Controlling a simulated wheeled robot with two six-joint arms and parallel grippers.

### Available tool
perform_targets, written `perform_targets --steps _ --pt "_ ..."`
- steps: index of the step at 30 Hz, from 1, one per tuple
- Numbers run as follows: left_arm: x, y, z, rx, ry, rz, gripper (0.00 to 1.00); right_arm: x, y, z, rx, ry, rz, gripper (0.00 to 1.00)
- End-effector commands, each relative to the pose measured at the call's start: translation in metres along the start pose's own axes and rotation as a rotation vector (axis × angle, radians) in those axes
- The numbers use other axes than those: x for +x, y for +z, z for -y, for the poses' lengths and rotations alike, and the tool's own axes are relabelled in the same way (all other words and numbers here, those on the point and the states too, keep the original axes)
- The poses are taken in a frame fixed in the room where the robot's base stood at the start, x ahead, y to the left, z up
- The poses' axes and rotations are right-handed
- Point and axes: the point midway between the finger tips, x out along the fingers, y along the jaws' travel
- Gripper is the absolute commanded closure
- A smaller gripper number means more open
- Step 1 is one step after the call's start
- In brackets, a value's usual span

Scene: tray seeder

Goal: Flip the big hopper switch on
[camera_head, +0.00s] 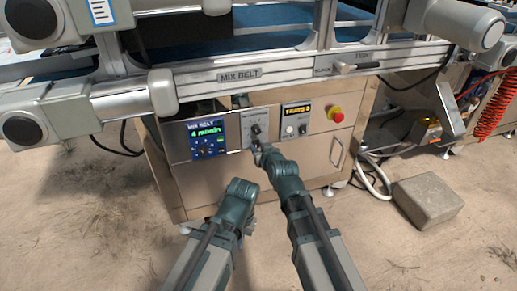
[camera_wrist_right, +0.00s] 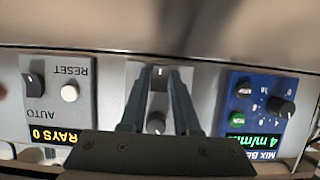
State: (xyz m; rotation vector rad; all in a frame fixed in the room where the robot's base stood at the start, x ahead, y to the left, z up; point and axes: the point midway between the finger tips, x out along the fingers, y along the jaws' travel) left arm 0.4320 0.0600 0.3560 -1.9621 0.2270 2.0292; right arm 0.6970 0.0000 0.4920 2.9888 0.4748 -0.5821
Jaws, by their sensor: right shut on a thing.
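A grey switch plate (camera_head: 248,122) with two dark knobs sits on the cabinet front, between the blue display panel and the counter panel. Its label is too small to read. My right gripper (camera_head: 257,150) reaches up to the lower part of this plate. In the right wrist view, which is upside down, the right gripper's fingers (camera_wrist_right: 160,78) close around a black switch knob (camera_wrist_right: 160,73) with a pale mark. The plate's other knob (camera_wrist_right: 155,123) shows between the fingers, nearer the palm. My left arm hangs low in front of the cabinet; its fingers cannot be made out.
The blue mix belt panel (camera_head: 207,138) is left of the plate. The counter panel (camera_head: 295,121) and a red emergency button (camera_head: 336,114) are to the right. The conveyor rail (camera_head: 290,70) overhangs the cabinet. A stone block (camera_head: 427,199) lies on the right ground.

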Motion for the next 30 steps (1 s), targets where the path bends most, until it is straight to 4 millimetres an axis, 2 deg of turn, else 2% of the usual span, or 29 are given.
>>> perform_targets --steps 3,9,15,26,27,30 --pt "0.021 -0.001 -0.002 0.000 0.000 -0.001 1.00 0.003 0.010 0.001 0.000 -0.002 -0.055 1.00" --pt "0.051 -0.003 -0.005 0.000 0.000 -0.001 1.00 0.004 0.012 0.002 0.001 -0.007 -0.180 1.00" --pt "0.061 -0.003 -0.006 0.000 0.000 -0.001 1.00 0.004 0.009 0.001 0.000 -0.002 -0.242 1.00" --pt "0.061 -0.003 -0.006 0.000 0.000 -0.001 1.00 0.003 0.007 0.001 -0.001 0.000 -0.253 1.00" --pt "0.061 -0.003 -0.006 0.000 0.000 -0.001 1.00 0.003 0.007 0.001 -0.001 0.000 -0.253 0.66" --pt "0.061 -0.003 -0.006 0.000 0.000 -0.001 1.00 0.003 0.007 0.001 0.000 0.000 -0.252 0.48"
